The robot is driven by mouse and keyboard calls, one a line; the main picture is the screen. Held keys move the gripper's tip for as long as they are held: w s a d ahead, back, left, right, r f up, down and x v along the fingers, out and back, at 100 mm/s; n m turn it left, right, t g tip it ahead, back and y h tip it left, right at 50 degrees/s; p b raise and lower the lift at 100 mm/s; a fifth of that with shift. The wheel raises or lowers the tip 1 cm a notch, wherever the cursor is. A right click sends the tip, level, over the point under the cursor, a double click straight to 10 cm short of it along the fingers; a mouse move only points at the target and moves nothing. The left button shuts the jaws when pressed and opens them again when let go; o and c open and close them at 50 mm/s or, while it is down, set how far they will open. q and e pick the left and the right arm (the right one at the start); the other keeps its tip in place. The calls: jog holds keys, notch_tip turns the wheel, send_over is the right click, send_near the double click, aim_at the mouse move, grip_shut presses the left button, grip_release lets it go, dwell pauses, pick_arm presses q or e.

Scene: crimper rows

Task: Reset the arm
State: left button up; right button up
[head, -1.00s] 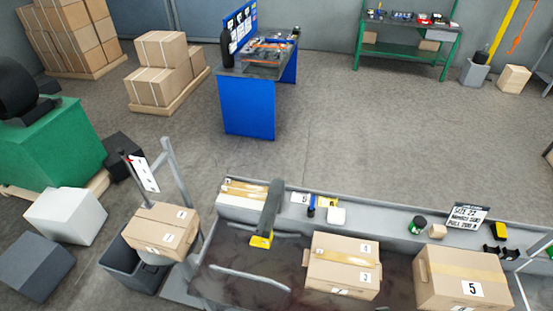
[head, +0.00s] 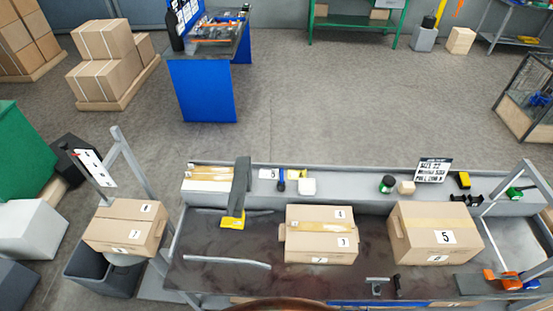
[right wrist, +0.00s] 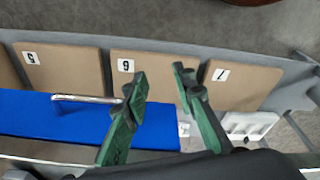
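My right gripper (right wrist: 161,77) shows in the right wrist view. Its two green fingers are apart, with nothing between the tips. The tips are seen over tan panels, between the panel marked 6 (right wrist: 150,68) and the panel marked 7 (right wrist: 233,84). I cannot tell how far off the panels are. Neither of my grippers shows in the head view, and my left gripper is in no view.
The workbench (head: 225,281) holds a carton marked 5 (head: 420,222) and a carton marked 4 (head: 312,215). Another carton (head: 118,210) sits at the left. In the right wrist view, a blue panel (right wrist: 45,112) with a metal bar lies beside the fingers.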

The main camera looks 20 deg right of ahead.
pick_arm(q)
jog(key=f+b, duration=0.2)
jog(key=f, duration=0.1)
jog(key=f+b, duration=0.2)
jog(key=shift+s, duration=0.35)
pick_arm(e)
jog(key=s+f+g, duration=0.1)
jog(key=s+f, duration=1.7)
jog(key=f, duration=0.1)
jog(key=shift+f+n, duration=0.2)
jog(key=shift+n, duration=0.1)
